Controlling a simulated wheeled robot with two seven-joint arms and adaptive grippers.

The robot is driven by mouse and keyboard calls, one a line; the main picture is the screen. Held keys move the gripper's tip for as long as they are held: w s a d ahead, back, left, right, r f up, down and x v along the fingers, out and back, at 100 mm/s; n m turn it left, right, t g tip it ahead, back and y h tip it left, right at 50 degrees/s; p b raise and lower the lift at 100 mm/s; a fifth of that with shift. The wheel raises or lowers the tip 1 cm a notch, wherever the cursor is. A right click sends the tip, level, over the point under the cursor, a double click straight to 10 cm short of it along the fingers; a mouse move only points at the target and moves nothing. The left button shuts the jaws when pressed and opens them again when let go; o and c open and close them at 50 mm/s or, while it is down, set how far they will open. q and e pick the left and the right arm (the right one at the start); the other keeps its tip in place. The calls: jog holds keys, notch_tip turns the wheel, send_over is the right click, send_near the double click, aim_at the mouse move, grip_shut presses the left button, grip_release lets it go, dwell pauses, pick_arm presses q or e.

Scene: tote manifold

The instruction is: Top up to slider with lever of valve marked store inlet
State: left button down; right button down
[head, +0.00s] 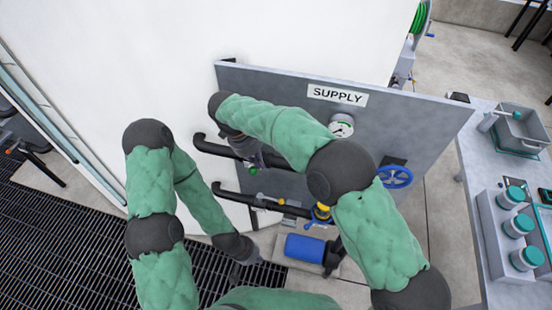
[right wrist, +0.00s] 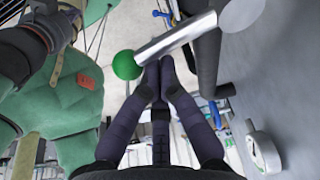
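A metal lever (right wrist: 180,38) with a green ball knob (right wrist: 127,65) crosses just beyond the fingertips of my right gripper (right wrist: 160,64) in the right wrist view. The fingertips are drawn together; I cannot tell whether they touch the lever. In the head view my right gripper (head: 270,158) is at the upper black pipe (head: 225,150), and the green knob (head: 253,170) shows below that pipe. My left gripper (head: 243,275) hangs low, left of the blue cylinder; its fingers are too small to read. No store inlet marking or slider scale is readable.
A grey panel (head: 430,115) carries a SUPPLY sign (head: 337,95), a gauge (head: 341,125) and a blue handwheel (head: 394,177). A lower black pipe (head: 235,195), yellow fitting (head: 321,212) and blue cylinder (head: 304,248) are below. A bench (head: 480,150) with containers stands right.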

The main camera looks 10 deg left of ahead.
pick_arm(q)
jog(key=shift+d+r, duration=0.15)
jog(key=shift+d, duration=0.05)
pick_arm(e)
jog(key=shift+s+a, duration=0.15)
jog(key=shift+a, duration=0.6)
